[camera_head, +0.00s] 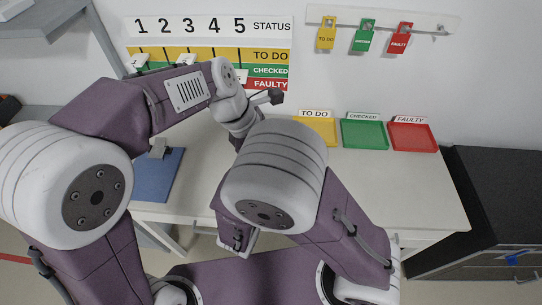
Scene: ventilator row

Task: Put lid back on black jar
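I cannot make out a black jar or a lid in the head view. My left arm comes in from the left, and its white wrist hangs over the middle of the table. A small black part sticks out to the right of that wrist; I cannot tell what it is. My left gripper's fingertips are hidden behind my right arm's large white elbow.
A yellow tray (319,131), a green tray (364,134) and a red tray (412,137) line the table's back right. A blue mat (158,183) lies at left with a small grey object (158,147). A black cabinet (500,190) stands right. The table's right front is clear.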

